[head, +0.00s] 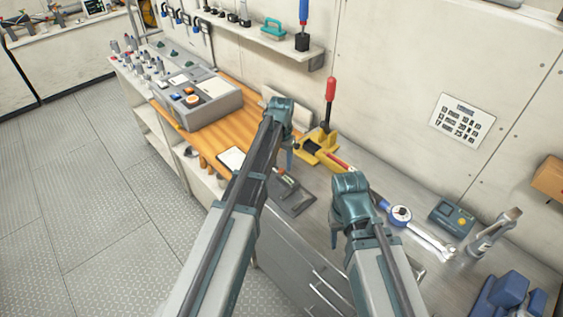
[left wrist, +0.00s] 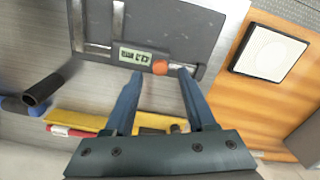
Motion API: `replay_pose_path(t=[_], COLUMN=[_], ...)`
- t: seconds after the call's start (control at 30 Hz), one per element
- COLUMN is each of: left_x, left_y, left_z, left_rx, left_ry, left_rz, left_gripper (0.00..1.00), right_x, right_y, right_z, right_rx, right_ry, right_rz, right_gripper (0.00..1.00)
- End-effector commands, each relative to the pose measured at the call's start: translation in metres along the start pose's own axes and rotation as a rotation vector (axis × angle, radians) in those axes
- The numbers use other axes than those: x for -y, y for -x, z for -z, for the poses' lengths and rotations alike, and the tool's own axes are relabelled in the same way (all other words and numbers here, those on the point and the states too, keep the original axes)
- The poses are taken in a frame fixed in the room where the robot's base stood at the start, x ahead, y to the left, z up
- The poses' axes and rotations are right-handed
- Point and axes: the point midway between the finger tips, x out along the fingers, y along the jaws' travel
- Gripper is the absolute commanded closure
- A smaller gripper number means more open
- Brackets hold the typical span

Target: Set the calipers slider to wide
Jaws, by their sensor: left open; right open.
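The calipers (left wrist: 135,55) lie on a dark grey plate (left wrist: 190,20) in the left wrist view, with a small digital display and an orange knob (left wrist: 160,68) on the slider. In the head view the plate (head: 298,205) lies on the bench, partly hidden by my left arm. My left gripper (left wrist: 161,74) is open, with its fingertips on either side of the orange knob. Whether they touch it I cannot tell. In the head view it (head: 289,158) points down above the calipers. My right gripper (head: 335,236) is open and empty above the metal bench, right of the plate.
A ratchet (head: 400,214), a wrench (head: 432,241), a small meter (head: 452,217) and a blue vise (head: 507,295) are at right. A white-faced pad (left wrist: 269,52) lies on the wood beside the plate.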

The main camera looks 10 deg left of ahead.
Motion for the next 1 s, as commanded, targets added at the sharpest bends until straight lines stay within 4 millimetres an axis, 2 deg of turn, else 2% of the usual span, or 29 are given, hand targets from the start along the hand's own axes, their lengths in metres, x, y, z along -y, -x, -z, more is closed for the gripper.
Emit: replay_pose_path(t=[0.03,0.6,0.77,1.0], left_x=[0.0,0.0,0.0,0.0], left_y=[0.014,0.101,0.112,0.112], left_z=[0.0,0.0,0.0,0.0], left_rx=[0.0,0.0,0.0,0.0], left_ry=[0.0,0.0,0.0,0.0], left_rz=[0.0,0.0,0.0,0.0], left_gripper=[0.44,0.44,0.44,0.44], right_x=[-0.001,-0.009,-0.01,-0.01], right_y=[0.014,0.1,0.111,0.111], right_z=[-0.001,-0.006,-0.007,-0.006], right_rx=[0.0,0.0,0.0,0.0], right_ry=[0.0,-0.009,-0.012,-0.013], right_rz=[0.0,0.002,0.003,0.003], right_gripper=[0.5,0.5,0.5,0.5])
